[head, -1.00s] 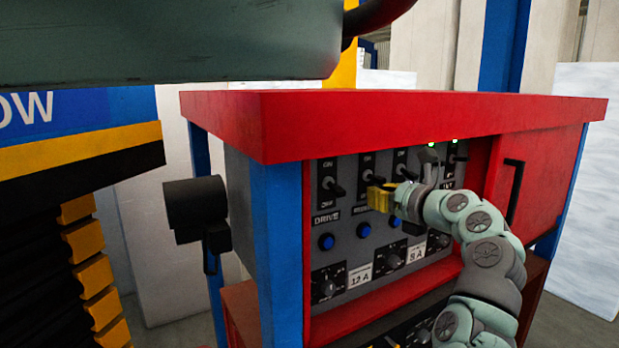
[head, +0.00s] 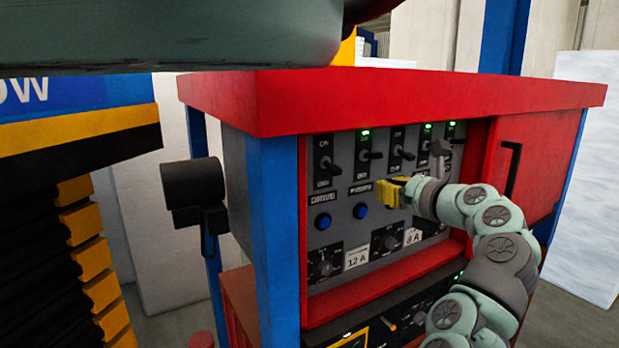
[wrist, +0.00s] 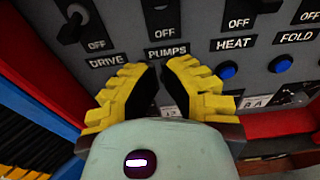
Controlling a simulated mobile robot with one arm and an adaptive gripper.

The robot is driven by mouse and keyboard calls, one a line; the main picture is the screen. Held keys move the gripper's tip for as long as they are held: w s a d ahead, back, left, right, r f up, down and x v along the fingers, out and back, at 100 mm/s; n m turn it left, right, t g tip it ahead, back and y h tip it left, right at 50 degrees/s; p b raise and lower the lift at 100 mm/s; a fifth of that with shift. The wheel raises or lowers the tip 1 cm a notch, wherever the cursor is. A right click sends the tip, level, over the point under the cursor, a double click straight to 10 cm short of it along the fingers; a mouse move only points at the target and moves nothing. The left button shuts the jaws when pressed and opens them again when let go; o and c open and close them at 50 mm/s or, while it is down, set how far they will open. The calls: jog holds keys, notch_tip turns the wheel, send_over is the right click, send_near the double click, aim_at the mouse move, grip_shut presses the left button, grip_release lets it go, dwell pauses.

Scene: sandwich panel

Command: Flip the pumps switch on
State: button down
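The pumps switch (head: 366,156) is the second from the left on the grey panel, above the PUMPS label (head: 360,188). A green light (head: 365,132) is lit above it. Its lower part shows at the top of the wrist view (wrist: 160,14), with OFF below it; the exact lever tilt is hard to tell. My gripper (head: 386,192) has yellow fingers and is below and right of the switch, apart from it. In the wrist view, its fingertips (wrist: 160,68) have a small gap between them, with nothing held, just below the PUMPS label.
The drive switch (head: 324,163) is to the left, with no lit light. The heat switch (head: 399,150) is to the right, also unlit; farther right, two green lights are lit. Blue buttons (head: 323,221) and dials sit below. A red top (head: 420,100) overhangs the panel.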

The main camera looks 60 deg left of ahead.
jog(key=d+r+b, duration=0.3)
jog(key=d+b, duration=0.1)
jog(key=d, duration=0.2)
jog(key=shift+s+r, duration=0.2)
jog(key=shift+r, duration=0.15)
